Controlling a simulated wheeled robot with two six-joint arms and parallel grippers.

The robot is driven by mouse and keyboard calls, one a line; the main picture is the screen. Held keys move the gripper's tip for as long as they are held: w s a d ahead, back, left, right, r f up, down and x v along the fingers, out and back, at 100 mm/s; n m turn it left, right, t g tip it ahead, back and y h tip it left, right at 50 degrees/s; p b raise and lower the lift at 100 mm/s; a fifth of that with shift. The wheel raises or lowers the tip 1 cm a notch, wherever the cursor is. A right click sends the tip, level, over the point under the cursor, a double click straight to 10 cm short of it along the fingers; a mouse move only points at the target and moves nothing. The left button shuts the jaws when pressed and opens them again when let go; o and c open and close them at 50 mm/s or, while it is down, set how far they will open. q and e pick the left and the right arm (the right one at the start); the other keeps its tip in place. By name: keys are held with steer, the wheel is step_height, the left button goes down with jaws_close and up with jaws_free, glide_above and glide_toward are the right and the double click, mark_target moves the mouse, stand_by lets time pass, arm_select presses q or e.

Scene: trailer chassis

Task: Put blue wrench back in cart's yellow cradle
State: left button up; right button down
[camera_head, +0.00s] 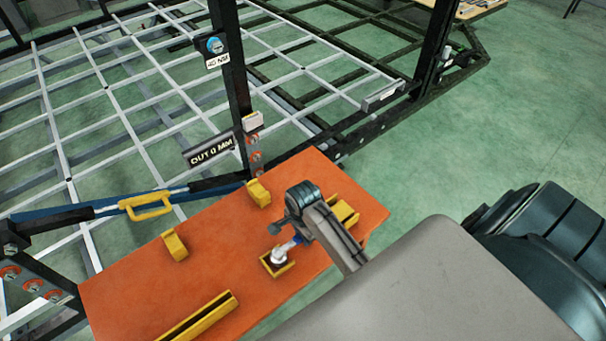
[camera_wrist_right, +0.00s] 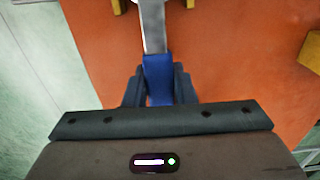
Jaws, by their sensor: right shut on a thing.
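The blue wrench has a blue handle (camera_wrist_right: 158,78) and a silver shaft (camera_wrist_right: 152,25). My right gripper (camera_head: 291,236) is shut on the handle above the orange cart top (camera_head: 225,240). In the head view, the wrench's silver end (camera_head: 279,256) is at a small square yellow holder (camera_head: 278,269); I cannot tell whether it rests in it or hovers over it. In the right wrist view, the shaft runs up between two yellow pieces at the top edge. Most of the handle is hidden by my gripper in the head view. My left gripper is not in view.
Other yellow holders stand on the cart: two upright blocks (camera_head: 258,193) (camera_head: 175,245), one right of my gripper (camera_head: 343,211) and a long channel (camera_head: 200,317) in front. A dark post (camera_head: 237,90) and the trailer's grid frame (camera_head: 130,115) stand behind.

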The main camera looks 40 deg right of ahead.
steer(key=shift+p, duration=1.2)
stand_by(1.1)
steer(key=c, duration=0.6)
jaws_free()
steer(key=shift+c, duration=0.2)
steer(key=shift+r, duration=4)
steer(key=shift+s, duration=0.15)
